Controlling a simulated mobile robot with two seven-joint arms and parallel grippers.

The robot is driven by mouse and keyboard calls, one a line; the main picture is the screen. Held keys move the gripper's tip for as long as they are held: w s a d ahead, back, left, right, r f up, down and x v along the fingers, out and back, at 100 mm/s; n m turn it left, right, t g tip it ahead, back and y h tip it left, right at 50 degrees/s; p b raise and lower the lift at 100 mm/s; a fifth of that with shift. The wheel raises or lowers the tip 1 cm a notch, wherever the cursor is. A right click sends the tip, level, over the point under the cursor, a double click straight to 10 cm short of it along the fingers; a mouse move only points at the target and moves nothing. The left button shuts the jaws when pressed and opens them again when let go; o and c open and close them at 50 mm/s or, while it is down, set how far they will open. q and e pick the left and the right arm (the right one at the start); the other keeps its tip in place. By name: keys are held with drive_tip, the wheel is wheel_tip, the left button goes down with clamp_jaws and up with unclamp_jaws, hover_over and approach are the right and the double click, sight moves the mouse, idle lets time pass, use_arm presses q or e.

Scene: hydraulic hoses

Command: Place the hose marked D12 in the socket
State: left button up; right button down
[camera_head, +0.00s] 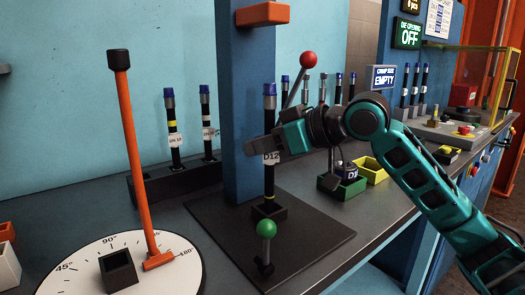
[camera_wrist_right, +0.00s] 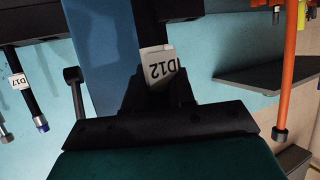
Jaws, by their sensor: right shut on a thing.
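The hose marked D12 (camera_head: 269,182) stands upright, black with a blue cap and a white label. Its lower end, with a yellow band, is at the small black square socket (camera_head: 279,214) on a dark plate. I cannot tell how deep it sits. My right gripper (camera_head: 264,146) is shut on the hose at its label, coming in from the right. In the right wrist view the D12 label (camera_wrist_right: 158,68) shows between the dark fingers (camera_wrist_right: 160,92). My left gripper is not in view.
A blue post (camera_head: 245,90) stands close behind the hose. A green-knobbed lever (camera_head: 266,230) is in front, and a red-knobbed lever (camera_head: 308,61) behind. An orange lever (camera_head: 135,170) rises over a white angle dial (camera_head: 75,278) at left. Green (camera_head: 345,190) and yellow (camera_head: 374,172) bins stand right.

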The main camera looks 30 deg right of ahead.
drive_tip(key=shift+f, duration=0.15)
drive_tip(key=c, duration=1)
unclamp_jaws()
drive_tip(key=shift+o, duration=0.2)
drive_tip(key=b+v, duration=0.1)
drive_tip(key=v, duration=1.1)
